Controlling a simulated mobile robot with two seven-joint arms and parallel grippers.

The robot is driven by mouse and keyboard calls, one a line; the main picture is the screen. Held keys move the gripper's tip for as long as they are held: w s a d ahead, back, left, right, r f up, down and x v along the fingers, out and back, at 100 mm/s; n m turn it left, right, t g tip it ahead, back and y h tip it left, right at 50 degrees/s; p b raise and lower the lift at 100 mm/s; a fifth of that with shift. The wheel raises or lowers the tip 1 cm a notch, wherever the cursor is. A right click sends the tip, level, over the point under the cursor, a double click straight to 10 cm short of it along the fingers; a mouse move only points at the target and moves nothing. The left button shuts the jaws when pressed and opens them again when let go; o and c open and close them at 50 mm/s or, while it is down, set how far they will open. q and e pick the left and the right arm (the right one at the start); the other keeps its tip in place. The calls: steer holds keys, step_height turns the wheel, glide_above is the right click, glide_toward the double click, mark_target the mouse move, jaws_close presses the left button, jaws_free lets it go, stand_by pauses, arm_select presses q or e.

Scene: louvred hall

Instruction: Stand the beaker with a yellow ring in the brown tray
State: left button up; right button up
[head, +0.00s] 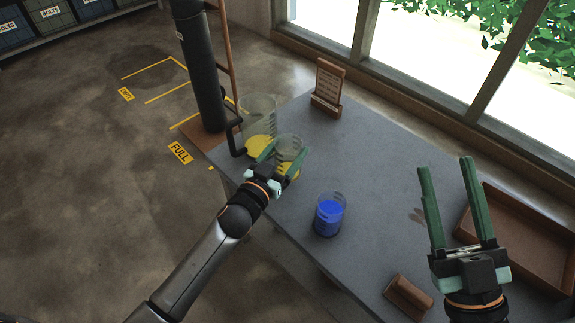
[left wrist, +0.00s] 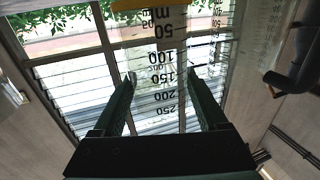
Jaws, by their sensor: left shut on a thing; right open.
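A small clear beaker (head: 290,147) with yellow at its base is between the fingers of my left gripper (head: 284,152), which is shut on it. The left wrist view shows the clear wall (left wrist: 165,60) with printed marks between the fingers and yellow at the top edge. A larger clear beaker (head: 258,108), also yellow low down, stands just behind it. I cannot tell whether either yellow part is a ring or contents. The brown tray (head: 532,240) lies at the right of the table, empty where visible. My right gripper (head: 445,166) is open and empty, left of the tray.
A beaker with blue in it (head: 329,217) stands mid-table. A brown sign stand (head: 328,88) is at the back, and a small brown block (head: 407,296) at the front. A dark column (head: 198,65) rises at the left end.

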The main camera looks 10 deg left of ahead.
mark_target(282, 171)
arm_select(q)
steer(key=shift+f, duration=0.35)
steer(key=shift+f+b, duration=0.55)
steer(key=shift+f, duration=1.25)
arm_select(e)
steer(key=s+r+n+y, duration=0.2)
steer(key=y, duration=0.1)
steer(key=s+r+n+y, duration=0.1)
steer(key=shift+s+a+r+n+y, duration=0.25)
steer(key=shift+s+a+n+y, duration=0.05)
steer(key=shift+s+a, duration=0.05)
arm_select(q)
steer(key=shift+b, duration=0.35)
steer(key=o, duration=1.5)
steer(key=shift+f, duration=0.1)
arm_select(e)
steer(key=shift+f, duration=0.1)
